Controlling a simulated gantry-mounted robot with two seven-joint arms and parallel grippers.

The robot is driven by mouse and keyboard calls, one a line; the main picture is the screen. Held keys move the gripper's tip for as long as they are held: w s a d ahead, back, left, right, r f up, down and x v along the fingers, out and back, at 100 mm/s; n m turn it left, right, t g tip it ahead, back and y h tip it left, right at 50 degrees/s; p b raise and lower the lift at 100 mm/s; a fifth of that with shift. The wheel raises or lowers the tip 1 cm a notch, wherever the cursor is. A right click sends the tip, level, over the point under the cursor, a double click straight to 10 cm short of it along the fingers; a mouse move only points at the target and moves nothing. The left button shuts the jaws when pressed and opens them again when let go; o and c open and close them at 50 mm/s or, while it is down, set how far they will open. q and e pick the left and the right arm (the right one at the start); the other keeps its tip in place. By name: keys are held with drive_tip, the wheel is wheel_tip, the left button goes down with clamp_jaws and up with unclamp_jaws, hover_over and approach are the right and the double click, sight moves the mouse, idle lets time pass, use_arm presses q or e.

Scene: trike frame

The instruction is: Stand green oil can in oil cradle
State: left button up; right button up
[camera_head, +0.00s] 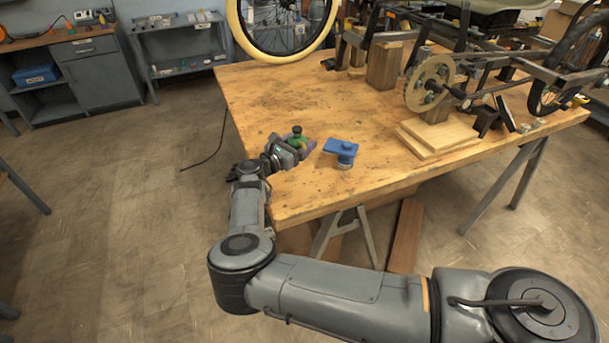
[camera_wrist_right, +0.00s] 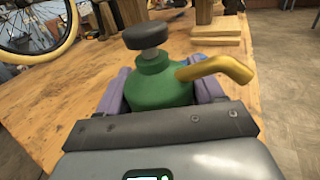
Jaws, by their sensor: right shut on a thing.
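The green oil can (camera_head: 296,141) has a dark round cap and stands about upright at the near left part of the workbench. In the right wrist view the can (camera_wrist_right: 160,85) shows its yellow spout pointing right. My right gripper (camera_head: 293,147) is shut on the can. The can's underside is hidden. My left gripper is not in view.
A blue flat-topped piece on a round base (camera_head: 342,148) stands right of the can. Stacked wooden boards (camera_head: 440,137) and the trike frame with its chainring (camera_head: 430,84) are farther right. The wooden workbench (camera_head: 270,100) is clear behind the can; its edge is close at left.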

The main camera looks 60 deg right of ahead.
drive_tip(key=shift+a+f, duration=0.15)
drive_tip(key=shift+a, duration=0.1)
wheel_tip(320, 180, down, 9)
drive_tip(key=b, duration=0.3)
drive_tip(key=shift+d+f, duration=0.1)
drive_tip(key=shift+f, duration=0.2)
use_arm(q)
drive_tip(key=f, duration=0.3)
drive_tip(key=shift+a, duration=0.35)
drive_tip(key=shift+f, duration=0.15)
use_arm(e)
drive_tip(key=shift+f, duration=0.1)
drive_tip(key=shift+f+b, duration=0.15)
drive_tip(key=shift+b, duration=0.2)
drive_tip(key=o, duration=1.2)
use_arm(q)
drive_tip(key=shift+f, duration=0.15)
